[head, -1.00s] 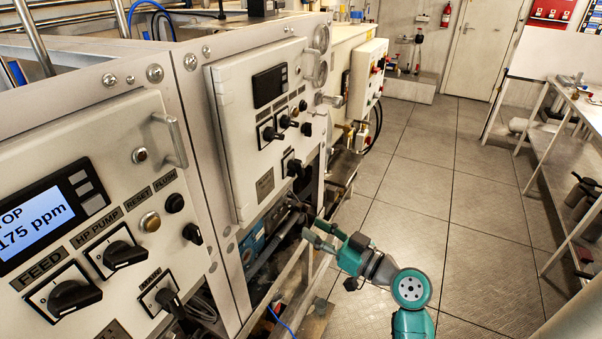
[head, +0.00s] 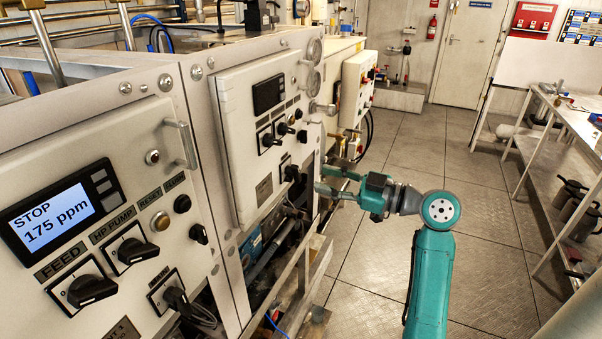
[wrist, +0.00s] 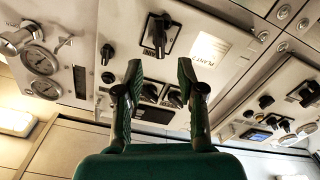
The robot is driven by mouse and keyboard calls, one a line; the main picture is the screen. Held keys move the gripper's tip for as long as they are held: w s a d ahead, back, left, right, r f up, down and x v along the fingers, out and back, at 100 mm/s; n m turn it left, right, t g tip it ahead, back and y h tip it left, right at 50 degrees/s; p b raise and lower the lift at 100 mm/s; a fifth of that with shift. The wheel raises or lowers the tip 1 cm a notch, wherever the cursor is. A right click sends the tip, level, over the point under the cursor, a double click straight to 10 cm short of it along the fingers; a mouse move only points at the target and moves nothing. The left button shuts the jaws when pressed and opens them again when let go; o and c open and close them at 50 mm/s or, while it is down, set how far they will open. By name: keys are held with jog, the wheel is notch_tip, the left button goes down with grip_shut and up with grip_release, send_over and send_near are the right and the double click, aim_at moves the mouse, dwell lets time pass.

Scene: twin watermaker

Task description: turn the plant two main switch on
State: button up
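The plant two panel (head: 240,140) is the farther white panel on the left in the head view. Its main switch (head: 290,173), a black rotary knob on a dark plate, sits low on the panel. The switch also shows in the wrist view (wrist: 157,33), beside a white label reading PLANT (wrist: 210,48), its number unreadable. My gripper (head: 320,184) is open and empty, close to the panel front at about the switch's height. In the wrist view its fingers (wrist: 160,72) are spread, with the switch beyond the tips and apart from them.
The nearer panel, with a lit display (head: 52,216) reading STOP 175 ppm, stands at left. Other knobs (head: 272,138) and pressure gauges (wrist: 42,74) sit near the switch. A metal frame (head: 300,275) runs below my gripper.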

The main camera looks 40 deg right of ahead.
aim_at(299, 172)
jog(key=x, duration=0.7)
jog(key=shift+c, duration=0.2)
jog(key=shift+s, duration=0.1)
grip_shut()
